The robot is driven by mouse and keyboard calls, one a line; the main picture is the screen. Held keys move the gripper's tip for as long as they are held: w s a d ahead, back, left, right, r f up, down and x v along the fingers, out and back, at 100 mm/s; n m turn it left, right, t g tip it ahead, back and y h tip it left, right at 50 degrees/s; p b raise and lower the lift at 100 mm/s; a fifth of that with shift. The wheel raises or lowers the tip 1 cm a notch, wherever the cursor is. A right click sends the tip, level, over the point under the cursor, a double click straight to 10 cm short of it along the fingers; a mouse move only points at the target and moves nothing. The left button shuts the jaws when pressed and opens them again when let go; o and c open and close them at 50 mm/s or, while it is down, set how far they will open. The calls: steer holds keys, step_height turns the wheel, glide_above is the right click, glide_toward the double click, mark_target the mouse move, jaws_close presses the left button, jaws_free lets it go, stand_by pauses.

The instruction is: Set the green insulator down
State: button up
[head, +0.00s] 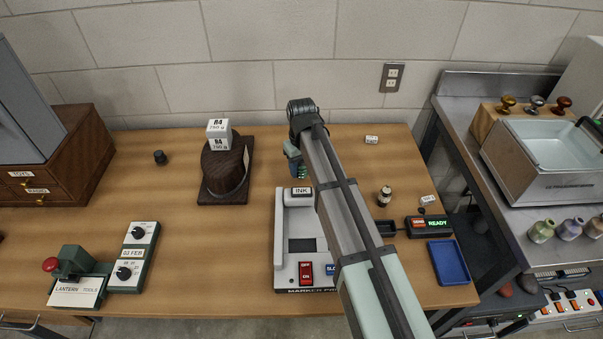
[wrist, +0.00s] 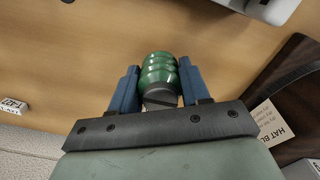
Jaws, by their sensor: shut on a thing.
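The green insulator (wrist: 160,68) is a ribbed, glossy green piece with a dark grey end, seen in the wrist view. My gripper (wrist: 157,78) is shut on it, with one blue finger on each side. In the head view my gripper (head: 293,160) is over the back middle of the wooden table, behind the marker machine. There only a small bit of the green insulator (head: 301,172) shows beside my arm. I cannot tell whether the insulator touches the table or hangs just above it.
The white marker machine (head: 284,256) is in front. A small bottle (head: 385,197) and blue tray (head: 459,276) are to the right. Bare tabletop (head: 270,150) lies around my gripper.

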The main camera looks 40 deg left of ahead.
mark_target(302, 174)
steer(key=shift+f, duration=1.45)
steer(key=shift+f, duration=0.2)
steer(key=o, duration=1.1)
step_height(302, 174, up, 12)
steer(key=shift+r, duration=0.2)
